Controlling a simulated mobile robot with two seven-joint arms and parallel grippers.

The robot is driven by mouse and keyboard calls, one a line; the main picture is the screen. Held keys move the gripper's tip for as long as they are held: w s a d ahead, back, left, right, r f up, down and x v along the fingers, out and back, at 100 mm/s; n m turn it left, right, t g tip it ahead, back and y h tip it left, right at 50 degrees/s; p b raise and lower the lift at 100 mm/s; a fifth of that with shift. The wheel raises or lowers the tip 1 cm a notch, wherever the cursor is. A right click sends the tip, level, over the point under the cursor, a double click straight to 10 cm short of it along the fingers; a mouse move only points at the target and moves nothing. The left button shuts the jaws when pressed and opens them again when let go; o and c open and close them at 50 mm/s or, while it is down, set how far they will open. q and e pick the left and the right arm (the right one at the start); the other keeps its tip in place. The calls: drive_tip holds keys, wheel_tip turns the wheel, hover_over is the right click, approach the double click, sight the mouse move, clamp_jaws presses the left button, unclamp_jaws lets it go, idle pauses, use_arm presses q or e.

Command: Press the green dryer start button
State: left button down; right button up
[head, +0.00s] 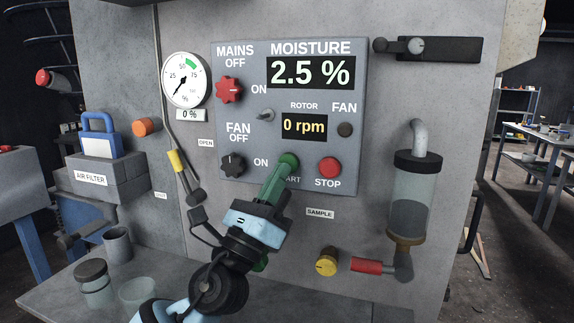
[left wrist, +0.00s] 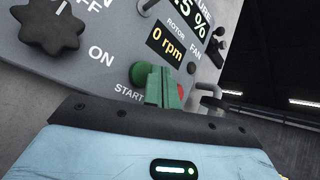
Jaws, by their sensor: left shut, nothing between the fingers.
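The round green start button (head: 289,159) sits low on the grey control panel (head: 240,185), above the partly covered START label. My left gripper (head: 280,174) is shut and empty, its green fingers pointing up at the button and overlapping its lower part. In the left wrist view the green button (left wrist: 139,72) shows just left of the closed fingertips (left wrist: 161,76). I cannot tell whether they touch it. The rotor display (head: 304,126) reads 0 rpm and the moisture display (head: 310,72) reads 2.5 %. My right gripper is not in view.
The red stop button (head: 329,167) is close on the right. A black fan knob (head: 232,164) is on the left and a red mains knob (head: 229,89) above it. A sample cylinder (head: 414,195) and a yellow knob (head: 326,262) are at lower right. Jars (head: 95,285) stand on the ledge.

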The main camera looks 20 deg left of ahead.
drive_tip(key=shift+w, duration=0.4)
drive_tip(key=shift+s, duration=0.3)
use_arm(q)
drive_tip(key=shift+w, duration=0.4)
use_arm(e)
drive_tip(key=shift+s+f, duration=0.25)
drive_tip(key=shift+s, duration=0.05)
use_arm(q)
drive_tip(key=shift+w, duration=0.2)
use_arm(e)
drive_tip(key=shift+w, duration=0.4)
